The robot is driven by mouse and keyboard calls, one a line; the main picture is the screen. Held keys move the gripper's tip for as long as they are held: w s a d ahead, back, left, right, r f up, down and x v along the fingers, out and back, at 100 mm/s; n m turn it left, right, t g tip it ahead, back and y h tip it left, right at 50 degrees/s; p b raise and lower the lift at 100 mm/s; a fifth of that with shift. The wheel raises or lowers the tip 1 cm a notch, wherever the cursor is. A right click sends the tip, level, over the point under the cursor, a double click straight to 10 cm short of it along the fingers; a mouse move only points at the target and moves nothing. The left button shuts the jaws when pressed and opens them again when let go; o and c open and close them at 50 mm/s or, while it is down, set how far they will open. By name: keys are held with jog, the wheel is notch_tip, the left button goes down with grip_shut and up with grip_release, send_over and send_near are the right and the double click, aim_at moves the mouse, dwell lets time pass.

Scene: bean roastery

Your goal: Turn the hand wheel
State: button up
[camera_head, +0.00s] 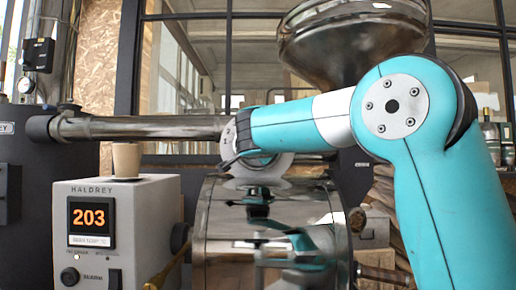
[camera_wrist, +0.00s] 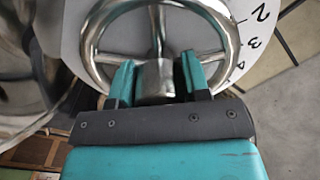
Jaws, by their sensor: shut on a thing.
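The hand wheel (camera_wrist: 87,42) is a shiny metal ring with spokes, at the top of the wrist view. A short silver cylindrical grip (camera_wrist: 155,80) stands at its near side. My gripper (camera_wrist: 157,72) has one teal finger on each side of this grip and is shut on it. Behind the wheel is a pale round dial plate (camera_wrist: 250,28) with black numbers, 2 and 3 clear and a 4 partly seen.
A shiny drum (camera_head: 225,225) stands below my arm, with a metal hopper (camera_head: 350,45) above. A grey control box (camera_head: 130,215) reading 203 stands left, with a tan cup (camera_head: 126,160) on top. Bare floor (camera_wrist: 290,85) shows at the wrist view's right.

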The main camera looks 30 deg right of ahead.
jog(key=o, duration=1.3)
jog(key=b+v, duration=0.4)
jog(key=v, duration=1.3)
jog(key=shift+s+a+b, duration=0.15)
jog(key=shift+s+b, duration=0.1)
jog(key=shift+b, duration=0.15)
